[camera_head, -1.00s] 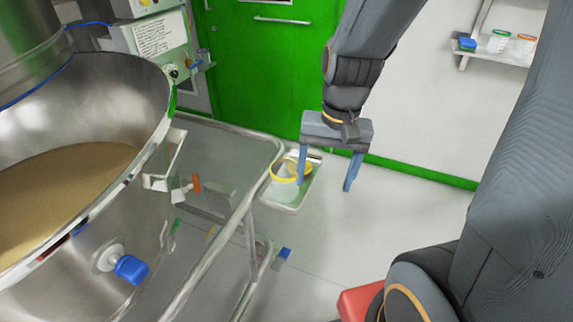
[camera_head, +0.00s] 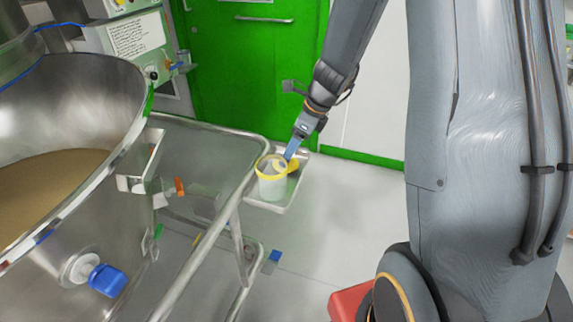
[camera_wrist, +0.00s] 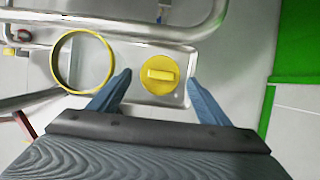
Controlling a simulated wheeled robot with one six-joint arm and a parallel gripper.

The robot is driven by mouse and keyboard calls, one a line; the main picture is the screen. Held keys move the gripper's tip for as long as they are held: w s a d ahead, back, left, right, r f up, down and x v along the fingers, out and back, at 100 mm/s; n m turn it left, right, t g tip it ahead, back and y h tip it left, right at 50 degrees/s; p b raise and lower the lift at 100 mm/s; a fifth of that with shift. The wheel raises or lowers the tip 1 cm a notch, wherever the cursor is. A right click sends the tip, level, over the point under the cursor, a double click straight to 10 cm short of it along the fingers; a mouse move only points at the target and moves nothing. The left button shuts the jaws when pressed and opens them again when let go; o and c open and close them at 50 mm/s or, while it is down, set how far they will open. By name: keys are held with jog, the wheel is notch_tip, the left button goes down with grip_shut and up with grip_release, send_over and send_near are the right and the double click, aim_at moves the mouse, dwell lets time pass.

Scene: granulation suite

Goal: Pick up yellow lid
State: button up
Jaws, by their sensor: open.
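The yellow lid (camera_wrist: 160,74) lies on a small metal tray (camera_wrist: 140,97) in the wrist view, with a raised bar handle across its top. My gripper (camera_wrist: 160,84) is open, one blue finger on each side of the lid and apart from it in the picture. In the head view the lid (camera_head: 293,166) shows only partly, behind the container's rim and near my gripper (camera_head: 291,153). A translucent container with a yellow rim (camera_head: 271,184) stands open on the tray, left of the lid. Its open rim also shows in the wrist view (camera_wrist: 55,68).
A metal cart rail (camera_head: 215,130) runs beside the tray. A large steel bowl of tan powder (camera_head: 50,185) stands at the left. A green door (camera_head: 240,60) is behind. A red object (camera_head: 350,302) is low in front. The floor right of the tray is clear.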

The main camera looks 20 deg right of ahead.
jog(key=x, duration=0.5)
jog(key=shift+w+d, duration=0.1)
jog(key=c, duration=0.8)
jog(key=shift+r, duration=0.1)
